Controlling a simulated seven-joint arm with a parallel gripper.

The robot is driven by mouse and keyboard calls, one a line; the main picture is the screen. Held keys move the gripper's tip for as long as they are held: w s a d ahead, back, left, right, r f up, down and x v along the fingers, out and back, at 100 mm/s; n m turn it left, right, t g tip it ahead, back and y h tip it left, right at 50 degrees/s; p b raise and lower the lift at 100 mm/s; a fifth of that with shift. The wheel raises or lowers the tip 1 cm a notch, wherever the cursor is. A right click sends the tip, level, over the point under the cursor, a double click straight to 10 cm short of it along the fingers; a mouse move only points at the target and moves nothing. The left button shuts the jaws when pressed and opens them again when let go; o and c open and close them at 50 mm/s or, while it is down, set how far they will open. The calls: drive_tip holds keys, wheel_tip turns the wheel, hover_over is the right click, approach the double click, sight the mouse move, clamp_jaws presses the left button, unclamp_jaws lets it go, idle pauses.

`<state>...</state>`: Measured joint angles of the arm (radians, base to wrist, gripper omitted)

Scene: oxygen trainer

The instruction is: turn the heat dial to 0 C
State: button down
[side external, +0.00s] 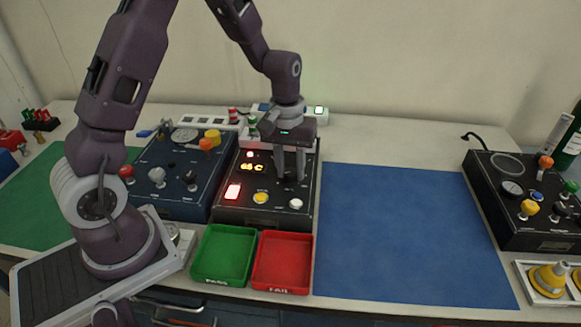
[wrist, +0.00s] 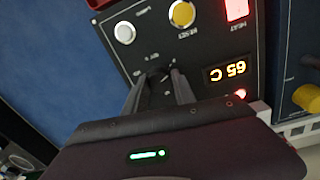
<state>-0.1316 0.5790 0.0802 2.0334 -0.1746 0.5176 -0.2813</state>
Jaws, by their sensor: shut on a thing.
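The heat panel is a black box (side external: 233,208) in the middle of the table. Its orange display (side external: 252,168) reads 65 C, clearer in the wrist view (wrist: 227,72). The heat dial (wrist: 158,76) is a dark knob, mostly hidden between the fingers. My gripper (side external: 290,178) points down onto the right part of the panel. In the wrist view my gripper (wrist: 160,85) is shut on the dial, one finger on each side.
The panel also has a lit red heat button (side external: 233,191), a yellow reset button (side external: 261,197) and a white button (side external: 296,203). Green (side external: 224,282) and red (side external: 283,288) trays lie in front. A dark blue panel (side external: 160,203) stands left; a bare blue mat (side external: 400,235) lies right.

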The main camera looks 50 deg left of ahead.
sight(289, 172)
drive_tip(key=shift+n, duration=0.6)
drive_tip(key=c, duration=1)
unclamp_jaws()
drive_tip(key=shift+c, duration=0.2)
wheel_tip(289, 172, up, 7)
drive_tip(key=shift+s+a+r, duration=0.1)
